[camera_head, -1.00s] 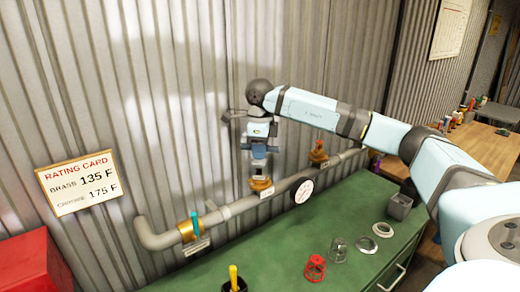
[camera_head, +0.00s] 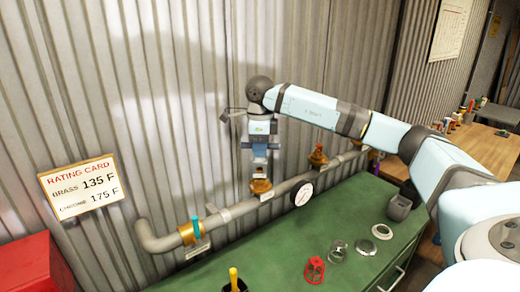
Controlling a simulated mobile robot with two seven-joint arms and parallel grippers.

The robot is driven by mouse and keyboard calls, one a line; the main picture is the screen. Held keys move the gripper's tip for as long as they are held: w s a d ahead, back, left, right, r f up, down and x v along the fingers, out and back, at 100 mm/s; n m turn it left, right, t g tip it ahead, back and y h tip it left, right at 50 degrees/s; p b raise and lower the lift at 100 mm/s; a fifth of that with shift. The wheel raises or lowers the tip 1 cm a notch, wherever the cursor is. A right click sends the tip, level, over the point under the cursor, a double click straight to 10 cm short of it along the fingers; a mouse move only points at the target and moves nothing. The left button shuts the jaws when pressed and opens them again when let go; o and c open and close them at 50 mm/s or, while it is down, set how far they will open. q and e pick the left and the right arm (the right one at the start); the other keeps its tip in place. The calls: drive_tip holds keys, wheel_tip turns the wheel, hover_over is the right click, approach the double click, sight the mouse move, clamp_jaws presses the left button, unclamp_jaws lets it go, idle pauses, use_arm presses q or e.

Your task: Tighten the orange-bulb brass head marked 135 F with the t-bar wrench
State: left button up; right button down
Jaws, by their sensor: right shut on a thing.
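My right gripper (camera_head: 260,160) points down at the pipe's middle outlet and is shut on a small pale thing. The fingers mostly hide it, so I cannot tell if it is the orange-bulb brass head or the wrench. Right under it is an orange-brown brass fitting (camera_head: 261,187) on the grey pipe (camera_head: 232,213); I cannot tell if they touch. A rating card (camera_head: 83,188) on the wall reads brass 135 F, chrome 175 F. A yellow handle (camera_head: 233,274) stands in a dark cup at the bench's front; its tool is unclear. My left gripper is not in view.
Another brass fitting (camera_head: 318,156) and a teal-handled valve (camera_head: 196,228) are on the pipe, with a round gauge (camera_head: 302,193). The green bench (camera_head: 275,248) holds a red cage (camera_head: 314,269), rings and a grey cup (camera_head: 400,207). A red box (camera_head: 30,267) stands left.

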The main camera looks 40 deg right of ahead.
drive_tip(key=shift+r+p, duration=2.5)
drive_tip(key=shift+r, duration=1.4)
drive_tip(key=shift+f, duration=0.15)
